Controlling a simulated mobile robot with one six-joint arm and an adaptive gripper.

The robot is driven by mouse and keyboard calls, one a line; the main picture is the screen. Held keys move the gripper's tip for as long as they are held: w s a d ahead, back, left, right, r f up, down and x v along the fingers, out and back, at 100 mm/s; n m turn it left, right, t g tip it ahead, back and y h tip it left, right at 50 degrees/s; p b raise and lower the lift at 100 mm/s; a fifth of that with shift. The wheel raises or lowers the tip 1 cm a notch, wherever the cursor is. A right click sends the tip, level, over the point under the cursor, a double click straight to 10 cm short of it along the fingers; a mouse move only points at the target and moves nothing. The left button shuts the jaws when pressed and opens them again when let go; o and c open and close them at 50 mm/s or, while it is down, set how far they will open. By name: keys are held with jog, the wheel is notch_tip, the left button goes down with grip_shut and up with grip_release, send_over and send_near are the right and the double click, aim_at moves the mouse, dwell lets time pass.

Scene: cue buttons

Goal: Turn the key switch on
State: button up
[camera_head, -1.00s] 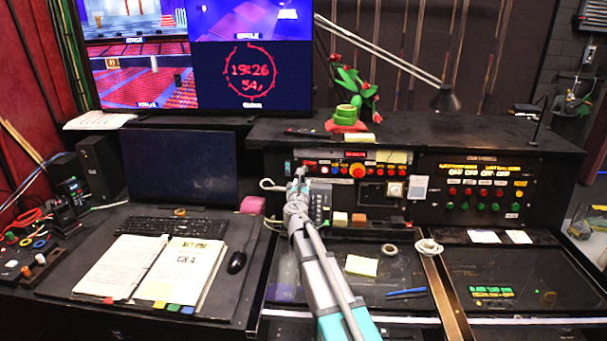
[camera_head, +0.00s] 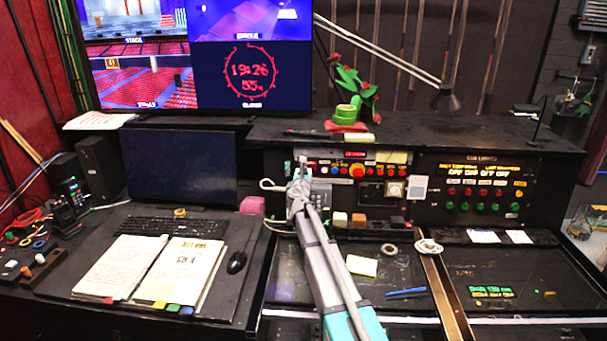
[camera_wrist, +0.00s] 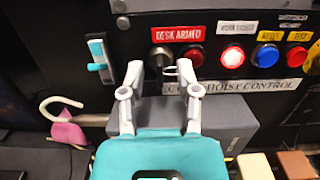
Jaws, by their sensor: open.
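My gripper (camera_wrist: 160,72) is open, with one finger to each side, a little below and in front of the switch. Its jaws appear empty. In the head view my gripper (camera_head: 302,168) is at the left part of the console panel and covers the switch area. I cannot tell whether either finger touches the switch.
A teal lever switch (camera_wrist: 99,58) is left of my gripper. A grey box (camera_wrist: 232,118) sits below the panel. A white hook (camera_wrist: 62,104) lies at left.

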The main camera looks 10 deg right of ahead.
grip_shut()
jog(key=shift+m, duration=0.4)
jog(key=m+h, duration=0.1)
jog(key=m, duration=0.3)
jog(key=shift+m, duration=0.4)
jog(key=m+g+p, duration=0.1)
jog(key=m, duration=0.4)
jog(key=shift+r+h, duration=0.1)
jog(key=shift+h, duration=0.2)
jog(key=m+g+p, duration=0.1)
jog(key=m, duration=0.3)
jog(key=shift+m, duration=0.4)
jog(key=shift+m+p, duration=0.35)
jog(key=shift+m, duration=1.65)
